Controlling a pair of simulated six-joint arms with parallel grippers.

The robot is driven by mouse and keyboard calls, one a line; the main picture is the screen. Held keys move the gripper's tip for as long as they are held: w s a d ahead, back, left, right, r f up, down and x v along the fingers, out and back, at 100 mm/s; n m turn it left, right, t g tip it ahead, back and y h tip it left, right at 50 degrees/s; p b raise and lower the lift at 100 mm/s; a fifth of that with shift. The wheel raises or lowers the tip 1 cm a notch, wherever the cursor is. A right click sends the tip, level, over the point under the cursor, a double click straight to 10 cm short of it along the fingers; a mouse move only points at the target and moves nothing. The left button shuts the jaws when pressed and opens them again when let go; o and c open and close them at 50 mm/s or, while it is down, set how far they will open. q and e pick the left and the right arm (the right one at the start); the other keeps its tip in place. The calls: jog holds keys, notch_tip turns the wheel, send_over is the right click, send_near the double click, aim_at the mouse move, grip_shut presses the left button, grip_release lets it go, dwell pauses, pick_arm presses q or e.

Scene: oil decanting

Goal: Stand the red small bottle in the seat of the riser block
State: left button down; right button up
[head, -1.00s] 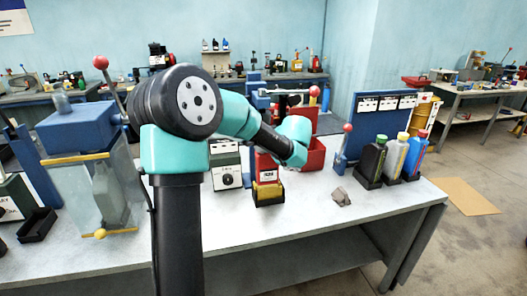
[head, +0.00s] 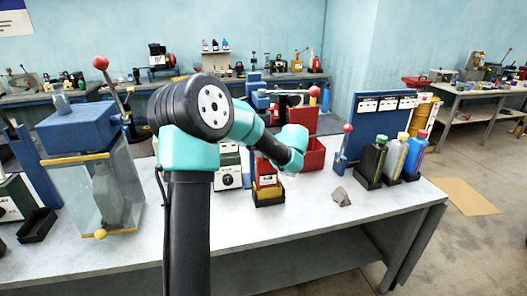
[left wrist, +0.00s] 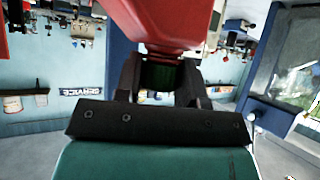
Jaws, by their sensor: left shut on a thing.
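The red small bottle (head: 267,181), with a white label, is upright at the riser block (head: 269,198), a small black and yellow block on the grey bench. Its lower end overlaps the block's seat; I cannot tell whether it rests on the bottom. In the left wrist view the red bottle (left wrist: 170,18) fills the top centre. My left gripper (left wrist: 160,80) is shut on its narrow end, with a dark green part between the fingers. In the head view my own forearm hides the fingers and the bottle's top. My right gripper is not in view.
A grey lump (head: 341,197) lies to the right. Black, grey and blue bottles (head: 396,157) stand in black holders farther right. A glass-sided blue machine (head: 85,135) is at the left. The front of the bench is clear.

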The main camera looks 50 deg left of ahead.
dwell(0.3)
pick_arm(q)
jog(key=c, duration=0.7)
grip_release()
jog(key=shift+d+r, duration=0.15)
jog(key=shift+r, duration=0.05)
jog(key=v, duration=1.1)
jog(key=shift+d+r, duration=0.15)
jog(key=shift+d, duration=0.15)
